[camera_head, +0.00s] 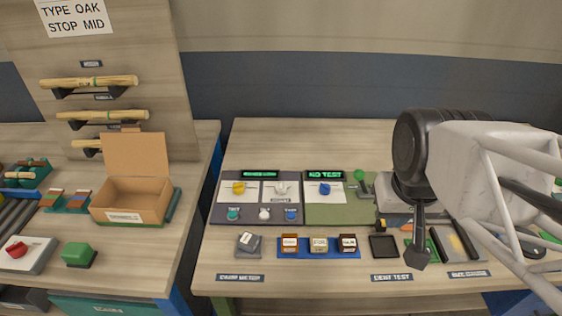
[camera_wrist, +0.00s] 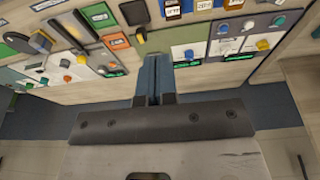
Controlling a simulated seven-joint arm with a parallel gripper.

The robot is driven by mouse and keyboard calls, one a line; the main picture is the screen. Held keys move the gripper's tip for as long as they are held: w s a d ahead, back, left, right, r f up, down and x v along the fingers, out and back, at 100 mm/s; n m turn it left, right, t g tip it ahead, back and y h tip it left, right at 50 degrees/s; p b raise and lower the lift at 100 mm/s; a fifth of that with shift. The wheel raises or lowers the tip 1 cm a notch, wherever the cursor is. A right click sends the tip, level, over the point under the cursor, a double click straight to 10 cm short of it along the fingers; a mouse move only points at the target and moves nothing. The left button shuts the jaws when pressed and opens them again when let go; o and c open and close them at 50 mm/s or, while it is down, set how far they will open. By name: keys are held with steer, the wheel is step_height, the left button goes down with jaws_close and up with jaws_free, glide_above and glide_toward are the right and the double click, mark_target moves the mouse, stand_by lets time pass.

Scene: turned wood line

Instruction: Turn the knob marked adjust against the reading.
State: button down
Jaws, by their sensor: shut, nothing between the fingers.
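A dark grey panel on the bench has a yellow knob (camera_head: 239,188) and a white knob (camera_head: 281,188), each on a white plate. The label under the white knob looks like "adjust" but is too small to read surely. A lit green display (camera_head: 260,174) sits above them, its text blurred. A green panel beside it has a blue knob (camera_head: 325,188) under a display (camera_head: 325,175) reading "NO TEST". My gripper (camera_head: 419,256) is shut and empty, to the right of these knobs and apart from them. In the wrist view my gripper (camera_wrist: 153,90) shows shut, with the blue knob (camera_wrist: 189,54) close to its right.
Teal, white and blue buttons (camera_head: 264,213) sit below the dial plates. Several small blocks stand in a blue rack (camera_head: 318,252) in front. A black square tray (camera_head: 383,247) lies near my gripper. A cardboard box (camera_head: 131,200) stands on the left bench.

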steer(key=c, duration=1.4)
jaws_free()
steer(key=shift+c, duration=0.2)
steer(key=o, duration=0.5)
steer(key=shift+w+a, duration=0.15)
steer(key=shift+w, duration=0.35)
steer(key=shift+o, duration=1.2)
steer(key=w+a+f+n, duration=0.1)
steer(key=w+a+n, duration=0.1)
steer(key=w, duration=0.7)
steer(key=shift+a+f+g, duration=0.15)
steer(key=shift+a+g, duration=0.25)
steer(key=shift+a, duration=0.3)
steer(key=n+g, duration=0.2)
steer(key=n, duration=0.4)
glide_above(280, 184)
steer(key=f, duration=1.4)
steer(key=shift+s+d+f, duration=0.1)
steer(key=shift+s+d, duration=0.1)
steer(key=shift+d, duration=0.1)
steer(key=shift+w+a+f, duration=0.2)
steer(key=shift+a+f, duration=0.05)
steer(key=shift+f, duration=0.2)
